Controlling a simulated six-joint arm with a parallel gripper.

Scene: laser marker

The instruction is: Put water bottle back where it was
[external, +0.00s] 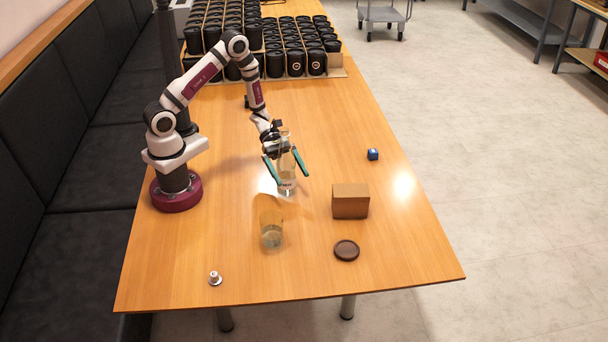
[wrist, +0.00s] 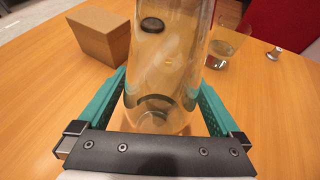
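The water bottle (external: 286,184) is clear glass and stands upright on the wooden table, with its upper part partly hidden behind my gripper. My gripper (external: 287,174) is at the bottle, with one green finger on each side of it. In the wrist view the bottle (wrist: 168,65) fills the middle, between the two spread green fingers (wrist: 165,108). A gap shows between the bottle and the fingers, so the gripper looks open around it.
A glass with some liquid (external: 271,230) stands in front of the bottle. Trays of black cups (external: 300,62) fill the back.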

